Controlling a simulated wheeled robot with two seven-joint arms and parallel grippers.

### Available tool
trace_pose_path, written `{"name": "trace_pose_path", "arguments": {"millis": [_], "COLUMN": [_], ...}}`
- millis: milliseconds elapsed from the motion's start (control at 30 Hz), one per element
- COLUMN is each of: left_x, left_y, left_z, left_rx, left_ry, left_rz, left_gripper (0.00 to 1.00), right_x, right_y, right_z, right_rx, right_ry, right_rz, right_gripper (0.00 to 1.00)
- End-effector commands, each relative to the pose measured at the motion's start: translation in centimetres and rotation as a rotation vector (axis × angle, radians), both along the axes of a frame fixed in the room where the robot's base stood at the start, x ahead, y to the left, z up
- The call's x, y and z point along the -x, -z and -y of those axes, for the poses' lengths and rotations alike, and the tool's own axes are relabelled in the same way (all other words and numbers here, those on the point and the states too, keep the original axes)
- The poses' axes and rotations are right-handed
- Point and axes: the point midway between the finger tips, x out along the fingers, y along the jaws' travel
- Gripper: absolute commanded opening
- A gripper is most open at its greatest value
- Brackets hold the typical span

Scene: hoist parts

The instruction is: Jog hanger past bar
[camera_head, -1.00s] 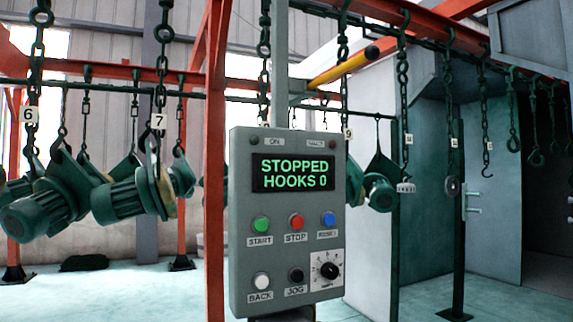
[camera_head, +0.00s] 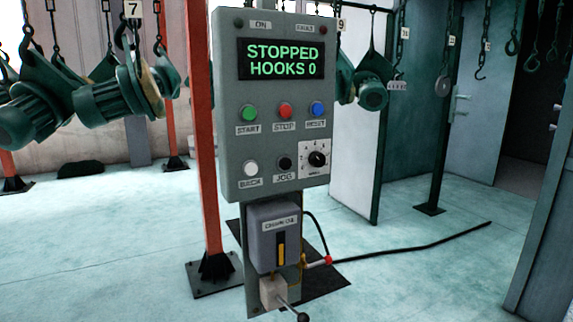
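A grey control box (camera_head: 272,100) stands on a post in the middle. Its display (camera_head: 281,59) reads STOPPED, HOOKS 0. A black JOG button (camera_head: 285,163) sits at the bottom between the white BACK button (camera_head: 250,167) and a rotary dial (camera_head: 317,159). Green START (camera_head: 249,112), red STOP (camera_head: 285,110) and blue RESET (camera_head: 317,108) buttons are above. Green motor-like parts (camera_head: 120,95) hang at the left near tag 7 (camera_head: 133,9), and another (camera_head: 372,92) hangs right of the box. I cannot tell which hanger or bar is meant. Neither gripper is in view.
A red post (camera_head: 203,150) stands left of the box. Floor at the front left is clear.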

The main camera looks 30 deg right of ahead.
Motion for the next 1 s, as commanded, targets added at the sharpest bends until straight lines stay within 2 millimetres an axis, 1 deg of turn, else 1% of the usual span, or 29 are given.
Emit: {"name": "trace_pose_path", "arguments": {"millis": [233, 267, 300, 367, 1000], "left_x": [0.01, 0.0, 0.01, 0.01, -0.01], "left_y": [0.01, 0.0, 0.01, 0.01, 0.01], "left_z": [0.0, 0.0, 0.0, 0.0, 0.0], "left_rx": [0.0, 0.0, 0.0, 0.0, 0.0], "left_ry": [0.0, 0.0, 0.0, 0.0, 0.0], "left_rz": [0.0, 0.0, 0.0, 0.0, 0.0], "left_gripper": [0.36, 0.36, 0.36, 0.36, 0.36], "right_x": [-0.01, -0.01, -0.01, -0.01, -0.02], "right_y": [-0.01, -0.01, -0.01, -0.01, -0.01], "right_z": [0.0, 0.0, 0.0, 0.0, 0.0], "right_rx": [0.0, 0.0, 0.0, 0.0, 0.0], "right_ry": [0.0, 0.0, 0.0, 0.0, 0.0], "right_rz": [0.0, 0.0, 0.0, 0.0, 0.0], "right_gripper": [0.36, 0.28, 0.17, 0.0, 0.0]}}
